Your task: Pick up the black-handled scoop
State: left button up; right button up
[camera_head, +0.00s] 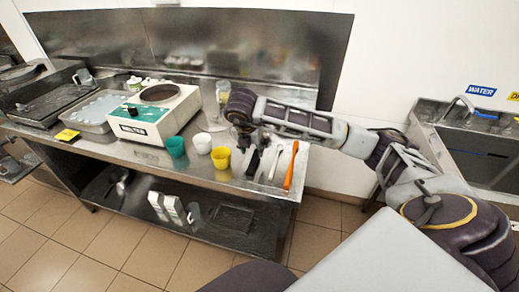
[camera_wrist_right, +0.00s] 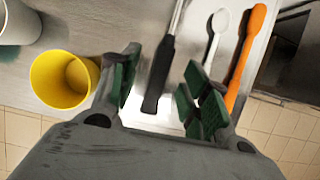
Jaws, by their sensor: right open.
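The black-handled scoop (camera_wrist_right: 158,78) lies on the steel table, its black handle towards the table's front edge. Its metal shaft runs out of the top of the wrist view, so its far end is hidden there. In the head view its black handle (camera_head: 252,164) shows just beside and below my right gripper (camera_head: 243,143). My right gripper is open and empty, pointing down above the table. In the wrist view the handle lies between its green-padded fingers (camera_wrist_right: 161,72), apart from them. My left gripper is out of view.
A white spoon (camera_wrist_right: 217,35) and an orange spatula (camera_wrist_right: 245,60) lie right of the scoop. A yellow cup (camera_wrist_right: 65,80) stands close on the left. A white cup (camera_head: 202,143), green cup (camera_head: 175,147) and white machine (camera_head: 150,115) stand further left. A sink (camera_head: 480,150) is at right.

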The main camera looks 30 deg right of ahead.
aim_at(256, 153)
jog(key=shift+f, duration=0.2)
jog(key=shift+d+p+x, duration=0.15)
jog(key=shift+x, duration=0.75)
jog(key=shift+d+p+x, duration=0.15)
jog(key=shift+x, duration=0.75)
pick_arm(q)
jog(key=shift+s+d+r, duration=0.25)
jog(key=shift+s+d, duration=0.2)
pick_arm(e)
jog(key=shift+w+d+f, duration=0.1)
jog(key=shift+d+f, duration=0.1)
jog(key=shift+f, duration=0.5)
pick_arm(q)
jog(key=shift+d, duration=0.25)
pick_arm(e)
jog(key=shift+c, duration=1.1)
grip_shut()
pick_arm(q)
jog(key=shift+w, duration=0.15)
pick_arm(e)
jog(key=shift+r, duration=0.1)
